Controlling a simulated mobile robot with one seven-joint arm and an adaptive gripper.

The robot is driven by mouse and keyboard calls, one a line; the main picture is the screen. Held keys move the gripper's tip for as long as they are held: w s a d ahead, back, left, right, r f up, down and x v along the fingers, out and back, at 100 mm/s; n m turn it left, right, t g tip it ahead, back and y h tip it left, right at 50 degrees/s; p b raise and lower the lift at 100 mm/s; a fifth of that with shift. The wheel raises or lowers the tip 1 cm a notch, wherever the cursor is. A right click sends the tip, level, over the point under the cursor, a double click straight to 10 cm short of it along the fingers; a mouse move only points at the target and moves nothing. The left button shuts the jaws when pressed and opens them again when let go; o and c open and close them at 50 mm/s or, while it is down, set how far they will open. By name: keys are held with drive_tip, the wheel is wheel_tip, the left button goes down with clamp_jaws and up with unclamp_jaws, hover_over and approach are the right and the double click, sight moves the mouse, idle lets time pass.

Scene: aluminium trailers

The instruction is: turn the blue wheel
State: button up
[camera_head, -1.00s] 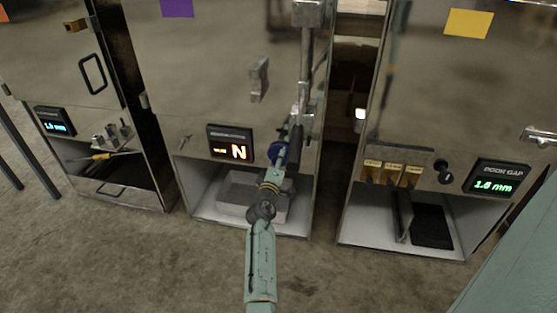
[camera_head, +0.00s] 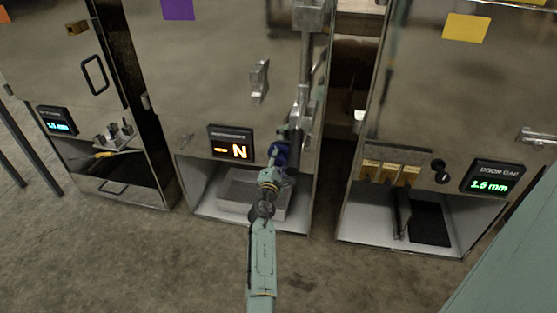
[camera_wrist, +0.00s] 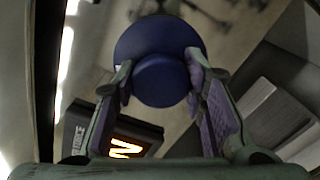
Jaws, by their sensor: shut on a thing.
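The blue wheel (camera_head: 278,153) is on the front of the middle metal cabinet, right of the orange display (camera_head: 231,143), which reads "N". In the wrist view the blue wheel (camera_wrist: 158,62) is a round disc with a smaller raised hub. My gripper (camera_wrist: 160,82) has one finger on each side of the hub and is shut on it. In the head view my gripper (camera_head: 282,160) is small and partly hidden by my arm. The display also shows in the wrist view (camera_wrist: 125,148).
A metal column with a latch (camera_head: 302,100) stands just above and right of the wheel. A handle (camera_head: 259,80) sticks out of the door. A pale box (camera_head: 238,195) lies in the open bay below. A right cabinet has a display (camera_head: 493,178) reading "1.6 mm".

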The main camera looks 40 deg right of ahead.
drive_tip(key=shift+n, duration=0.5)
drive_tip(key=o, duration=1.2)
